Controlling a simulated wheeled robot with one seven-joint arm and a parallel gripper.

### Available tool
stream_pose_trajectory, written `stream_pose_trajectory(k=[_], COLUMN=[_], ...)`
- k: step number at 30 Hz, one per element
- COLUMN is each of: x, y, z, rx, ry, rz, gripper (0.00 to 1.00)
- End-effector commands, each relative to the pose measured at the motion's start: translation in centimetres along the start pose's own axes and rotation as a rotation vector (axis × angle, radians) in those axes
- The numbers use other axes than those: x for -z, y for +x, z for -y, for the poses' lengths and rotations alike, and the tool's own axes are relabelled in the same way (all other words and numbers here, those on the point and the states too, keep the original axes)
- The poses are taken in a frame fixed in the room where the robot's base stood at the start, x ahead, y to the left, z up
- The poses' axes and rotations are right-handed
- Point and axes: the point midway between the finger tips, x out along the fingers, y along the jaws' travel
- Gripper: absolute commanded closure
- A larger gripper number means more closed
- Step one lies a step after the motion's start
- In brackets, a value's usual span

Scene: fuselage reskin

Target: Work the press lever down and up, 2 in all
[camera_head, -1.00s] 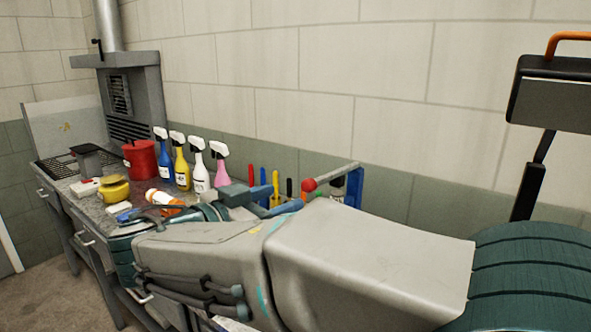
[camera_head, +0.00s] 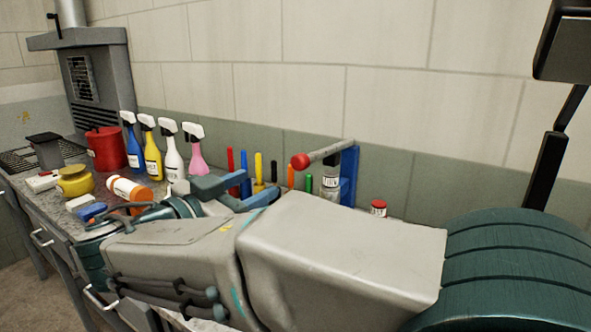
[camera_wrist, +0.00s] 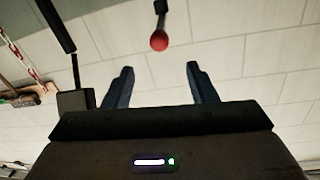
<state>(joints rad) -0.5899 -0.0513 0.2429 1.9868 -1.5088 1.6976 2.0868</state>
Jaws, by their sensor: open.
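The press lever (camera_head: 325,153) is a grey bar with a red ball knob (camera_head: 300,161) on its left end. It joins a blue upright (camera_head: 349,174) at the back of the bench and stands raised, close to level. In the wrist view the red knob (camera_wrist: 158,41) shows ahead of the fingers, near the line between them, with no finger touching it. My gripper (camera_head: 232,187) has its blue-grey fingers apart and empty; they also show in the wrist view (camera_wrist: 160,80). The lower part of the press is hidden behind my arm.
Several spray bottles (camera_head: 172,152), a red can (camera_head: 106,148), a yellow pot (camera_head: 75,181) and an orange-and-white bottle (camera_head: 130,189) stand or lie on the bench to the left. Coloured upright pieces (camera_head: 258,168) stand behind my gripper. A small red-topped jar (camera_head: 378,208) is right of the press.

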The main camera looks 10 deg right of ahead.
Motion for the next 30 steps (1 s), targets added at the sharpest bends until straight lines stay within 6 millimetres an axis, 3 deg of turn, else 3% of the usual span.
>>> stream_pose_trajectory(k=[5, 18, 24, 30], x=[0.2, 0.2, 0.2, 0.1], y=[2.4, 11.4, 13.3, 13.6], z=[-0.1, -0.2, -0.2, -0.2], rx=[-0.004, -0.006, -0.004, -0.004], ry=[-0.002, -0.002, -0.001, 0.000], rz=[0.000, -0.001, -0.001, -0.001], gripper=[0.48, 0.48, 0.48, 0.48])
